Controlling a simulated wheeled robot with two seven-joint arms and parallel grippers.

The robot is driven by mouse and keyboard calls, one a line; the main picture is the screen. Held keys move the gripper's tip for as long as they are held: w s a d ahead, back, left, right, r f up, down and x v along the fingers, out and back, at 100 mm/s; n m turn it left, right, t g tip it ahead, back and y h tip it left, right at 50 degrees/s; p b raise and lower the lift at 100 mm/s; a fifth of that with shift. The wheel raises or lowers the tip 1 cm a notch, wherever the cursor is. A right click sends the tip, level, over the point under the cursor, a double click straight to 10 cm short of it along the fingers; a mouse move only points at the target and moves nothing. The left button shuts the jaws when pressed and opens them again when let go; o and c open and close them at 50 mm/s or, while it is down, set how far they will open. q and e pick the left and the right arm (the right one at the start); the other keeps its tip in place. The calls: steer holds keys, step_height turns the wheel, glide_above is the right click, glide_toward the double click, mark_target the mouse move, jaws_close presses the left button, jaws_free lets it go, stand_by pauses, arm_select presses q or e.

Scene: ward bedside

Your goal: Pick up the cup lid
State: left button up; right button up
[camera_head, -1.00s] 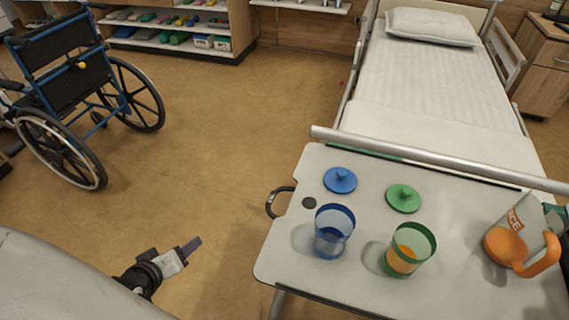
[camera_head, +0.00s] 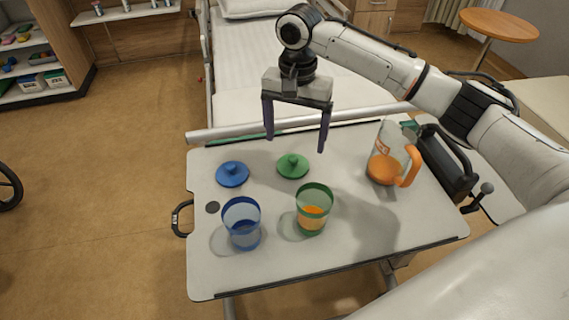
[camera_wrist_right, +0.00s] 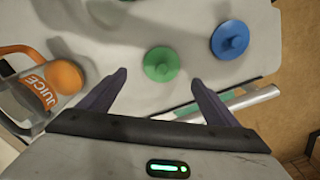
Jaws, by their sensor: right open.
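A green lid (camera_head: 293,166) with a knob lies flat on the overbed table (camera_head: 270,272). A blue lid (camera_head: 232,174) lies to its left. My right gripper (camera_head: 296,146) is open and empty, fingers pointing down, above the table's far edge near the green lid. In the right wrist view the green lid (camera_wrist_right: 161,64) shows ahead, between the lines of the two fingers (camera_wrist_right: 158,80); the blue lid (camera_wrist_right: 230,40) is off to the right. A blue cup (camera_head: 242,226) and a green cup (camera_head: 312,210) with orange drink stand in front of the lids. My left gripper is out of view.
A juice jug (camera_head: 388,156) with orange handle stands at the table's right, also in the right wrist view (camera_wrist_right: 40,95). A bed (camera_head: 247,60) with a metal rail (camera_head: 225,134) lies behind the table. The table's front is clear.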

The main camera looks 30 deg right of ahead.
mark_target(293, 159)
steer(key=f, duration=0.7)
steer(key=shift+s+a+f, duration=0.15)
steer(key=shift+a, duration=0.2)
steer(key=c, duration=1.1)
